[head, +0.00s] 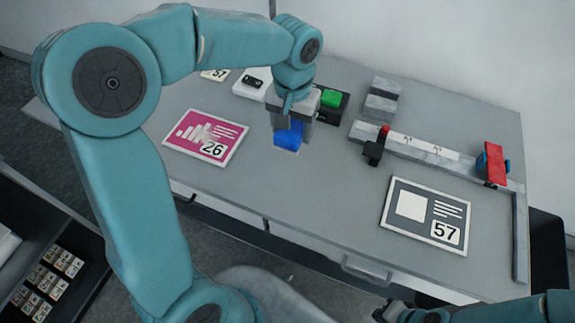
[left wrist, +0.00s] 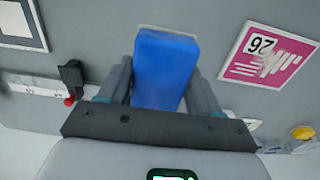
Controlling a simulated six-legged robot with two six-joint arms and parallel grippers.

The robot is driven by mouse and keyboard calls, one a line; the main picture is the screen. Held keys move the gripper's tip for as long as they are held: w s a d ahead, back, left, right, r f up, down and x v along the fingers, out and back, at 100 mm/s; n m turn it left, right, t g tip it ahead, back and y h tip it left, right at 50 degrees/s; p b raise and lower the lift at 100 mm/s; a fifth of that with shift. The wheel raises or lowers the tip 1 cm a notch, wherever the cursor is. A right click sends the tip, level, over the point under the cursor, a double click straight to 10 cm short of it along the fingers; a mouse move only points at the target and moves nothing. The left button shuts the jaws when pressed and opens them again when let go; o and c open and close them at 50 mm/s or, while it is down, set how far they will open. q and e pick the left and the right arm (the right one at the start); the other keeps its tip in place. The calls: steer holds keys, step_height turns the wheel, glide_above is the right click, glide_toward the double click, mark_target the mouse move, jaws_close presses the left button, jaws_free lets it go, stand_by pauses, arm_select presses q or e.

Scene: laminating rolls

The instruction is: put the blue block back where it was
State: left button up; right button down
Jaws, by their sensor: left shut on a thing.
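The blue block (head: 288,137) is at the middle of the grey table, between the fingers of my left gripper (head: 291,125). The gripper points down and is shut on the block. In the left wrist view the blue block (left wrist: 164,70) sits between the two dark fingers of the gripper (left wrist: 160,88). A pale outlined patch (head: 287,149) shows at the block's lower edge. Whether the block touches the table is hard to tell. My right gripper (head: 390,312) is partly in view at the bottom, and its fingers are unclear.
A pink card marked 26 (head: 206,136) lies left of the block, a grey card marked 57 (head: 427,215) to the right. Behind stand a green button box (head: 331,98) and grey blocks (head: 381,99). A rail (head: 430,152) with a black stop and a red-blue piece (head: 492,163) runs right.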

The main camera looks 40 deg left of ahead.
arm_select(q)
glide_above(292, 172)
step_height(292, 172, down, 11)
steer(key=shift+r, duration=0.1)
steer(key=shift+f, duration=2)
steer(key=shift+s+b, duration=0.1)
steer(key=shift+b, duration=0.25)
steer(key=shift+f, duration=0.2)
steer(key=o, duration=1.1)
steer(key=shift+r, duration=0.1)
steer(key=shift+r, duration=0.1)
step_height(292, 172, up, 12)
steer(key=shift+r+p, duration=0.1)
steer(key=shift+p, duration=0.3)
